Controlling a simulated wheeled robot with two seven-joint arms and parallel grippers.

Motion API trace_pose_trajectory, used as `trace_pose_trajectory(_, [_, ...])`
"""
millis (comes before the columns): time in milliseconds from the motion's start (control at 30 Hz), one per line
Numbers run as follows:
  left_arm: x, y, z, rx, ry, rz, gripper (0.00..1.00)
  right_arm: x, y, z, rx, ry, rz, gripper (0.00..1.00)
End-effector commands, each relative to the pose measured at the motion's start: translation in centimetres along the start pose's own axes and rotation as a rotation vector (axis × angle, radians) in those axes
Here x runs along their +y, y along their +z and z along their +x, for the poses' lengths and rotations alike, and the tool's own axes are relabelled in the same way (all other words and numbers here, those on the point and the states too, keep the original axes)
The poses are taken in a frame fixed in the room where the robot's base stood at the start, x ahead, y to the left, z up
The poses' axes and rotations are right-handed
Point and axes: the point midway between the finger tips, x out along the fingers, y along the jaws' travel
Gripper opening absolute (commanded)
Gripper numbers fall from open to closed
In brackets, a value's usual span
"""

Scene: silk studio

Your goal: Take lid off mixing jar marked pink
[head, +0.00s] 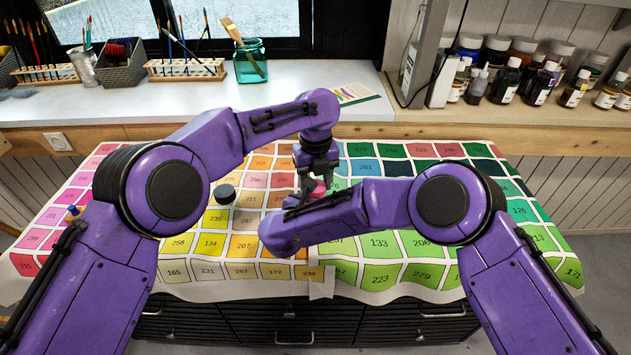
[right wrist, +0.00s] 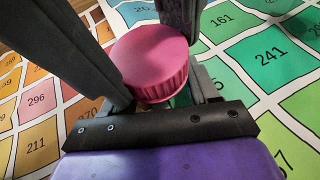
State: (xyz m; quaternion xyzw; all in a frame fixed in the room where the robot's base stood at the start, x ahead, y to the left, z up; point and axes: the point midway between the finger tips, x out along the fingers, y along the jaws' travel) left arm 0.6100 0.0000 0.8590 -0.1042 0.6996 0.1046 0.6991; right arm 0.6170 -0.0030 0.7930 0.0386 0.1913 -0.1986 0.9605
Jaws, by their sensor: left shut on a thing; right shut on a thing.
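The mixing jar stands on the colour-chart cloth, and its round ribbed pink lid (right wrist: 152,58) shows in the right wrist view. A bit of pink also shows in the head view (head: 319,187). My left gripper (head: 318,165) points down from above, shut on the pink lid, with dark fingers at its sides. My right gripper (head: 300,198) reaches in low from the right and is shut on the jar below the lid. The jar body is mostly hidden by the lid and fingers. The lid looks level and on the jar.
A small dark-lidded pot (head: 224,194) stands on the cloth (head: 380,244) to the left. A small blue item (head: 73,210) lies at the far left. Behind, the shelf holds brush racks (head: 186,69), a teal glass jar (head: 249,62) and several bottles (head: 506,80). The cloth's front is clear.

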Motion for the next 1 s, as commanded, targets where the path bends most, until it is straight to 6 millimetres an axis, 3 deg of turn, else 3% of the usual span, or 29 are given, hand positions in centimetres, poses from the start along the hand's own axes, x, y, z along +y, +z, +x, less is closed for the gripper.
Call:
trace_pose_trajectory(67, [0.0, 0.0, 0.0, 0.0, -0.001, 0.001, 0.15, 0.0, 0.0, 0.0, 0.0, 0.0, 0.0, 0.0])
trace_pose_trajectory(100, [0.0, 0.0, 0.0, 0.0, -0.001, 0.001, 0.55, 0.0, 0.0, 0.0, 0.0, 0.0, 0.0, 0.0])
trace_pose_trajectory(167, [0.0, 0.0, 0.0, 0.0, 0.0, 0.002, 0.74, 0.0, 0.0, 0.0, 0.0, 0.0, 0.0, 0.0])
trace_pose_trajectory(200, [0.0, 0.0, 0.0, 0.0, 0.0, 0.002, 0.77, 0.0, 0.0, 0.0, 0.0, 0.0, 0.0, 0.0])
trace_pose_trajectory(667, [0.2, 0.1, 0.0, 0.0, 0.005, 0.004, 0.77, -0.2, 0.1, 0.2, -0.001, -0.007, 0.002, 0.0])
trace_pose_trajectory(1000, [0.1, 0.1, -4.4, -0.002, 0.001, 0.004, 0.77, -0.2, 0.0, 0.2, 0.001, -0.005, 0.0, 0.0])
